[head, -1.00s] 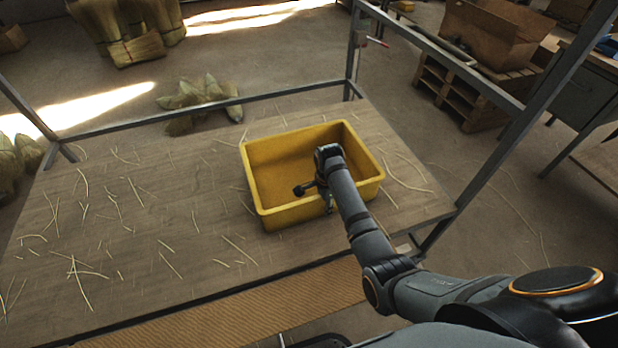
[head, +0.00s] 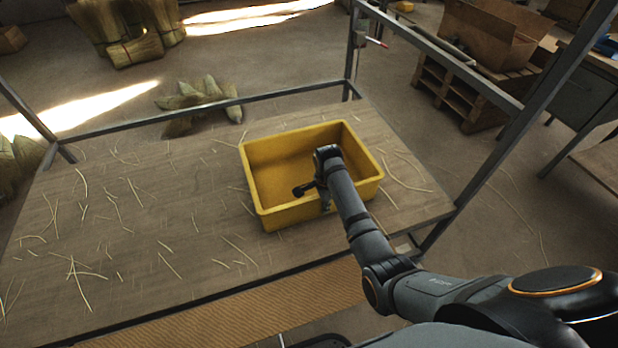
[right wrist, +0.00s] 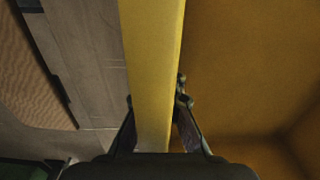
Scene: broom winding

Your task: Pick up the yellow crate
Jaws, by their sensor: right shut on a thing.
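The yellow crate (head: 262,160) sits upright and looks empty on the right part of the wooden table. My right gripper (head: 326,200) is at the crate's near wall, toward its right end. In the right wrist view its fingers (right wrist: 157,112) are on either side of the crate's yellow rim (right wrist: 153,60), shut on that wall. The fingertips are partly hidden behind my wrist in the head view. My left gripper does not show.
The wooden table (head: 140,225) carries scattered straw pieces, with free room left of the crate. Grey metal frame bars (head: 215,103) run along the table's back, with posts at its corners. Broom bundles (head: 205,95) lie on the floor behind. A pallet with cardboard boxes (head: 490,35) stands back right.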

